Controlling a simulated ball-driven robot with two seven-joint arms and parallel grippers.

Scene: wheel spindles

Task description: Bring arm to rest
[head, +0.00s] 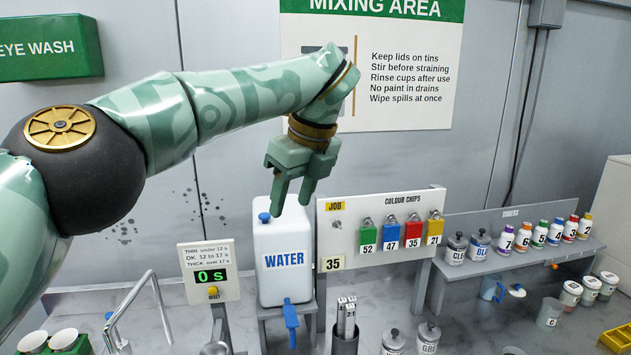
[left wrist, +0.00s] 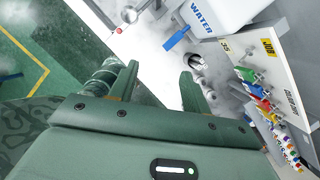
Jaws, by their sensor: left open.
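My left arm comes in from the left in the head view, raised above the bench. My left gripper (head: 295,203) points down with its two fingers apart and nothing between them. It hangs in front of the top of the white WATER container (head: 283,268), whose top it partly hides. In the left wrist view the open fingers of the left gripper (left wrist: 160,85) also show, with bench and floor seen beyond them. The WATER container (left wrist: 222,14) with its blue tap (left wrist: 177,38) is at the top of that view. My right gripper is not in view.
A timer (head: 209,274) reading 0 s stands left of the water. The colour chips board (head: 380,232) with several coloured tags is to the right. A shelf of numbered toner bottles (head: 523,238) is farther right. Grey tins (head: 393,342) and a dark holder (head: 345,338) stand below.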

